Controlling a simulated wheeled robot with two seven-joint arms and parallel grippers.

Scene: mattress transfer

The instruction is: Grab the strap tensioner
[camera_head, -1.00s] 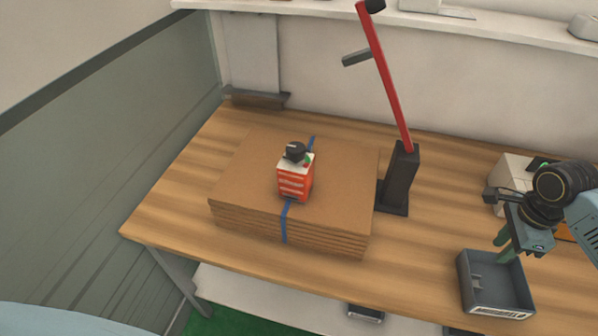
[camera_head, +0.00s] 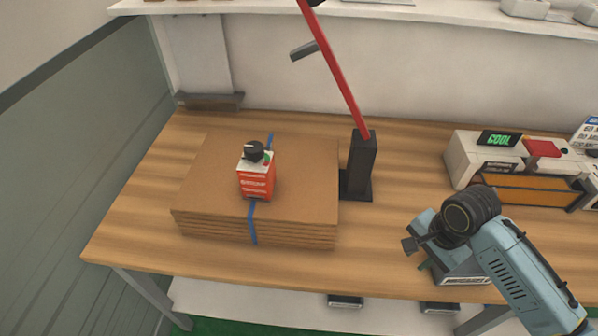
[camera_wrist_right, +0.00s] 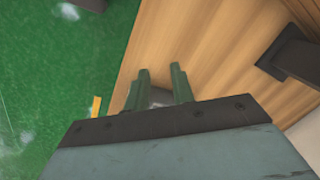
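The strap tensioner, a red and white device with a black knob on top (camera_head: 256,182), sits upright on a stack of flat cardboard (camera_head: 310,180). A blue strap (camera_head: 252,226) runs over the stack and passes under the device. My right gripper (camera_head: 427,266) is well to the right of the stack, by a grey tray near the table's front edge. In the right wrist view its two green fingers (camera_wrist_right: 162,82) stand apart with nothing gripped; a grey patch shows beyond them. The device is not in the wrist view. My left gripper is not in view.
A black stand (camera_head: 360,170) with a long red lever rises just right of the stack. The grey tray (camera_head: 466,279) is partly hidden by my right arm. White and orange equipment (camera_head: 530,188) fills the back right. The wooden table (camera_head: 400,190) is clear between stand and equipment.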

